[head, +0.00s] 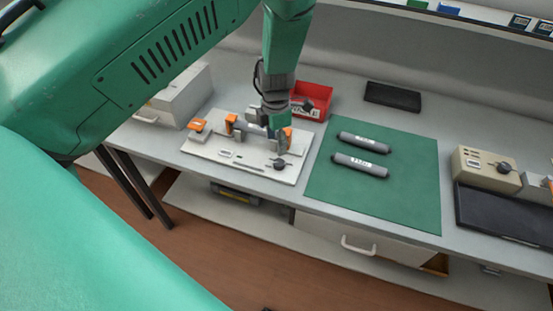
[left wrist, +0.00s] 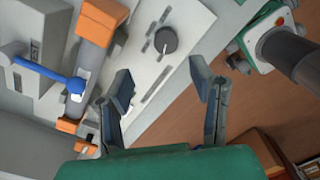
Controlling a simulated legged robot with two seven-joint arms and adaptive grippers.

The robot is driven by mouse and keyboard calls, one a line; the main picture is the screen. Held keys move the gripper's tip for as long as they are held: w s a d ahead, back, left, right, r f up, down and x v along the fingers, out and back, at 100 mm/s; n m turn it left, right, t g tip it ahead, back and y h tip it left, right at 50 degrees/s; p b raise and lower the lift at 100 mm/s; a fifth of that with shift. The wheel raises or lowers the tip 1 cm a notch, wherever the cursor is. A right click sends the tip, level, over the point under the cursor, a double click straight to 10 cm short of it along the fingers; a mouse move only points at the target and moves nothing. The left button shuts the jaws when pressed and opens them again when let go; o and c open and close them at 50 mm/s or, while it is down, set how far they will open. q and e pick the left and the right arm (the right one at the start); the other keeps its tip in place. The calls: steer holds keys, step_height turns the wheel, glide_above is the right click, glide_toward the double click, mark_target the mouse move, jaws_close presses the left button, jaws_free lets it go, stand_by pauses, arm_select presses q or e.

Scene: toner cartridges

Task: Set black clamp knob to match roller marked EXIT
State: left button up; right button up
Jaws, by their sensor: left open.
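A white fixture plate (head: 225,150) with orange clamps lies on the bench. The round black knob (head: 279,164) sits near its front right. In the left wrist view the knob (left wrist: 166,40) shows a pale pointer line. My left gripper (head: 281,143) is open and empty, pointing down over the plate close behind the knob; its spread fingers (left wrist: 164,88) show in the wrist view, with the knob beyond them. Two dark grey rollers, a far one (head: 350,138) and a near one (head: 346,160), lie on the green mat; their white labels are too small to read surely. My right gripper is out of view.
A red bin (head: 323,92) stands behind the plate, and a black tray (head: 392,97) lies at the back. A beige box (head: 478,173) with another black knob stands at right, behind a black pad (head: 500,216). A blue-handled part (left wrist: 45,72) is near the fingers. The mat's front is clear.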

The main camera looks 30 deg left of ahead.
mark_target(279, 161)
arm_select(q)
steer(key=f, duration=0.2)
steer(key=d+f, duration=0.1)
steer(key=f, duration=0.1)
steer(key=d+f, duration=0.1)
steer(key=f, duration=0.2)
steer(key=shift+d+p, duration=0.1)
steer(key=shift+p, duration=0.2)
steer(key=shift+f, duration=0.25)
steer(key=shift+a+f, duration=0.2)
steer(key=shift+a, duration=0.2)
steer(key=shift+a+f, duration=0.15)
steer(key=shift+a, duration=0.35)
steer(key=c, duration=0.6)
steer(key=shift+d, duration=0.2)
jaws_close()
steer(key=c, duration=0.5)
jaws_free()
steer(key=shift+w+d+r, duration=0.15)
steer(key=shift+d+r, duration=0.05)
steer(key=shift+d, duration=0.15)
steer(key=shift+c, duration=0.2)
steer(key=shift+a, duration=0.25)
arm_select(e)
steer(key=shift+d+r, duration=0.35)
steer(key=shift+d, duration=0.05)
